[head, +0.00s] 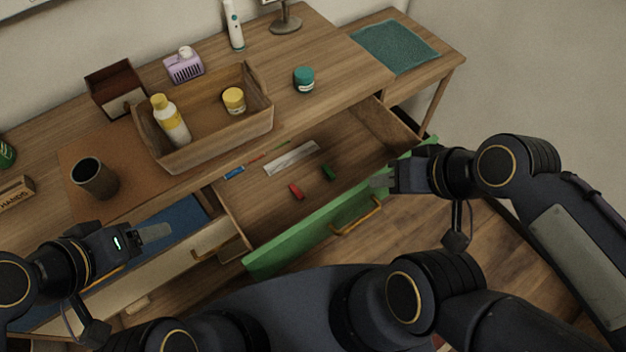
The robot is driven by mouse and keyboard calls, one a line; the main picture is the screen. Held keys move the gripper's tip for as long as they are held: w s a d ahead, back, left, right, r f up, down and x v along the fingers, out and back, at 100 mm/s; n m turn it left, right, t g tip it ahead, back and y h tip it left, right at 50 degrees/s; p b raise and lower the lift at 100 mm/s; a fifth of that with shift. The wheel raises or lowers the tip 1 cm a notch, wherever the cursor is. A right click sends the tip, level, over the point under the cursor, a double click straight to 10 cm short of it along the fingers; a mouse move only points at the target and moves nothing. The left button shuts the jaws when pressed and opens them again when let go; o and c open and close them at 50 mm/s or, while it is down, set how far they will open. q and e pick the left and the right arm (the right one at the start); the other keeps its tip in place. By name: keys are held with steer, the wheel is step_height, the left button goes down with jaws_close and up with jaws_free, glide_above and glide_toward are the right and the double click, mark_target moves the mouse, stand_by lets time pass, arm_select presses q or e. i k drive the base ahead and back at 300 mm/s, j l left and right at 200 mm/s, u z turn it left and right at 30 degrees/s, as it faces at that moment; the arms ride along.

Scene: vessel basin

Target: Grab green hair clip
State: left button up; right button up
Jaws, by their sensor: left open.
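A small dark green hair clip (329,173) lies on the floor of the open drawer (262,215), which has a green front. A red clip (296,191) lies to its left and a little nearer. My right gripper (378,182) is at the drawer's green front, to the right of the green clip and apart from it. Its finger gap is too small to read. My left gripper (155,232) is open and empty over the drawer unit at the left, far from the clip.
A white flat strip (291,158) and a blue item (234,173) lie further back in the drawer. A wooden tray (200,148) with bottles and a dark cup (95,178) stand on the tabletop. A gold handle (357,216) sticks out from the drawer front.

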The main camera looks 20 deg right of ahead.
mark_target(325, 167)
steer(key=l+u, duration=0.4)
steer(key=l, duration=0.15)
steer(key=l+u, duration=0.4)
steer(key=l, duration=0.15)
steer(key=k+l+u, duration=0.15)
steer(key=l+u, duration=0.25)
steer(key=l, duration=0.15)
